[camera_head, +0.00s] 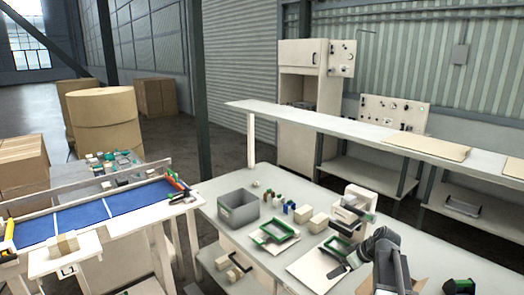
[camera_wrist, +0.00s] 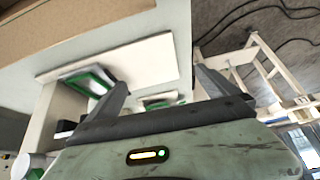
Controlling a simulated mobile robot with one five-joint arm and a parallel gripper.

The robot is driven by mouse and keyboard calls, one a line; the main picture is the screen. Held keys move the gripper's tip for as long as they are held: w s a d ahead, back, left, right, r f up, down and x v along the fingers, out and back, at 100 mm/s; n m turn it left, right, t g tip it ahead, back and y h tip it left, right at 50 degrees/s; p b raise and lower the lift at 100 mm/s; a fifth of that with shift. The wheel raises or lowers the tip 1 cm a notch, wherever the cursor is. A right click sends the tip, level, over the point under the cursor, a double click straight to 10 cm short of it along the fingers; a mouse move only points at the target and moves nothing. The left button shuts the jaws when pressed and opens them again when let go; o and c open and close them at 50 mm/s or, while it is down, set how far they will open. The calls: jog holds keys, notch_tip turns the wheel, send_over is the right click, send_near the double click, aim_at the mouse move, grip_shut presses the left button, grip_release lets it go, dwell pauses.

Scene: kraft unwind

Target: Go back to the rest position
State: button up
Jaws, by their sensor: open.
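My gripper (camera_wrist: 160,98) is open in the wrist view, with its two dark fingers spread apart and nothing between them. Beyond the fingers lie a pale board (camera_wrist: 120,58) and a green-edged item (camera_wrist: 90,80) on the light table. In the head view my arm stands at the lower right, over the near right part of the work table (camera_head: 225,210). The fingertips are hard to make out there.
On the work table are a grey bin (camera_head: 238,208), a green-rimmed tray (camera_head: 280,231), several small blocks and a white machine (camera_head: 352,208) close to my arm. A blue-topped bench (camera_head: 85,214) stands at left. A long shelf (camera_head: 340,125) runs behind.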

jog(key=s+a+f+g+b, duration=0.15)
jog(key=a+f, duration=0.25)
jog(key=a, duration=1)
jog(key=s+a+f+g+h+b, duration=0.2)
jog(key=s+a+f, duration=0.1)
jog(key=s+a, duration=0.55)
jog(key=shift+s+d+f+m+g+h+p, duration=0.15)
jog(key=shift+s+d+m+g+h, duration=0.25)
jog(key=shift+s+m, duration=0.55)
jog(key=shift+s+d+r+m+g+h+p, duration=0.15)
jog(key=shift+s+d+m, duration=0.45)
jog(key=shift+m, duration=0.65)
jog(key=shift+s+d+f+m+g+h+p, duration=0.1)
jog(key=shift+s+d+m+g+h, duration=0.25)
jog(key=shift+s+m, duration=0.65)
jog(key=shift+w, duration=0.15)
